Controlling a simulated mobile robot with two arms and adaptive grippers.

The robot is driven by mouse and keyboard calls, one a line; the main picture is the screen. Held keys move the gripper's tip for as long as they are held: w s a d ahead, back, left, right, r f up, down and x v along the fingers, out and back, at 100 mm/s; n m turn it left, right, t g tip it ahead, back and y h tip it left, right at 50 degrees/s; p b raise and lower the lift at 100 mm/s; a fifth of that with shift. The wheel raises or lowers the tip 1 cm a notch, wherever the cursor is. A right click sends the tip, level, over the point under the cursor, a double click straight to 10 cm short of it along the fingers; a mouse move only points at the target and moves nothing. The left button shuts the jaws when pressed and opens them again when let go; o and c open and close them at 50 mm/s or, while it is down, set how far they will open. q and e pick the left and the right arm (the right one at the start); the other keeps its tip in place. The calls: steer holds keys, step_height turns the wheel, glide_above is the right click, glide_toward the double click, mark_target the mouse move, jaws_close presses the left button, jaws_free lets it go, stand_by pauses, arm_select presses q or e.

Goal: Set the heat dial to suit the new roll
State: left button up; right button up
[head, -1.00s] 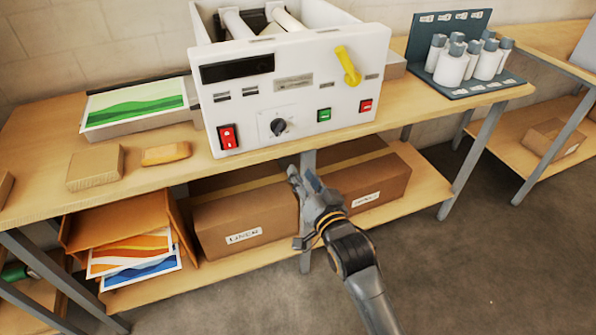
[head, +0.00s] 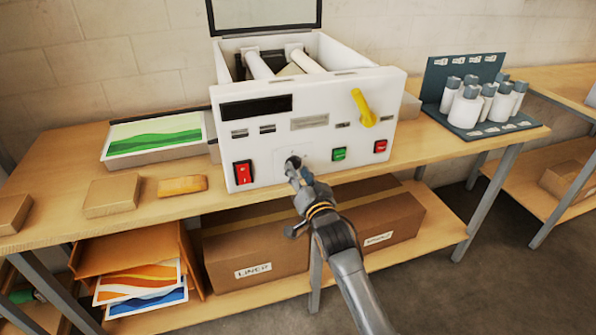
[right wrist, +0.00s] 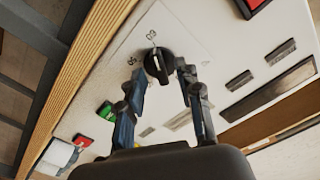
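The white laminator (head: 330,130) stands on the table with its top open and two pale rollers inside. Its black heat dial (head: 292,162) is low on the front panel, partly hidden by my right gripper (head: 295,172). In the right wrist view the dial (right wrist: 158,66) has small printed numbers beside it, too small to read surely. The fingers of my right gripper (right wrist: 161,71) are apart, one on each side of the dial with their tips close to it. I cannot tell whether they touch it. My left gripper is not in view.
On the panel are a red rocker switch (head: 243,172), a green button (head: 339,154), a red button (head: 380,146) and a yellow lever (head: 363,108). White bottles (head: 466,106) stand at the right. Boxes (head: 255,255) lie on the lower shelf.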

steer(key=shift+w+a, duration=0.15)
steer(key=shift+w, duration=0.25)
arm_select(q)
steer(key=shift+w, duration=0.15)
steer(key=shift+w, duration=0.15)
arm_select(e)
jaws_close()
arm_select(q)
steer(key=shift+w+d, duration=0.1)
